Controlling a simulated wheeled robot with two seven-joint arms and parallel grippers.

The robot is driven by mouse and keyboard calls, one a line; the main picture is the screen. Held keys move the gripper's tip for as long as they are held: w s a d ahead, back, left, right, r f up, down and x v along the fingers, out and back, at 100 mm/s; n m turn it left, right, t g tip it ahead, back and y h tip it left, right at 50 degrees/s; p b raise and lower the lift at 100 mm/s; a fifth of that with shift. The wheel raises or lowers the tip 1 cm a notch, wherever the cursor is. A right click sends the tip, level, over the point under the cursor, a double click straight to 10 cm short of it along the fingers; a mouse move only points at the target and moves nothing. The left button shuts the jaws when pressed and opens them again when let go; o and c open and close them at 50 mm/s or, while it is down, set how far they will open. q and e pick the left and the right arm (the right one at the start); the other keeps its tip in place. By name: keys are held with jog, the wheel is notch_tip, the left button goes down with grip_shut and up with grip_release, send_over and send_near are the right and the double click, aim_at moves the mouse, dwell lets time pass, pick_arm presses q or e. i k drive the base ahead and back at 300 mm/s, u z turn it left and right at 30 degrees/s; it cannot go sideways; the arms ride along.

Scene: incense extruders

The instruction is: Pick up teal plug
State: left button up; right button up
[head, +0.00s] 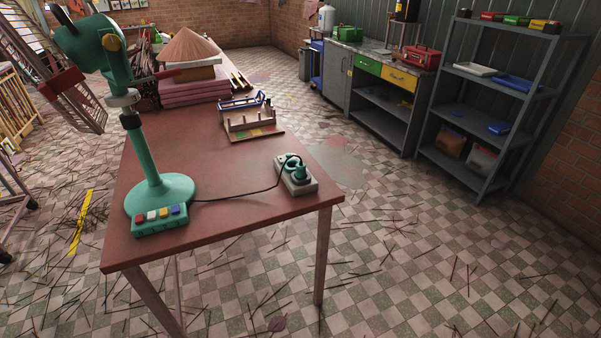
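The teal plug (300,173) is at the right part of the reddish table (240,215). It sits on a pale grey power strip (310,186), and I cannot tell whether its pins are in a socket. A dark cord (240,198) runs from the plug to the base of the teal extruder machine (152,190) at the left of the table. Neither of my grippers shows in the head view.
A wooden rack (252,125) stands behind the plug. Grey shelves (490,110) and a workbench (372,90) stand at the back right. The tabletop's front middle is mostly clear.

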aim_at(300, 174)
jog(key=z, duration=1.9)
jog(key=i, duration=1.2)
jog(key=u, duration=3.95)
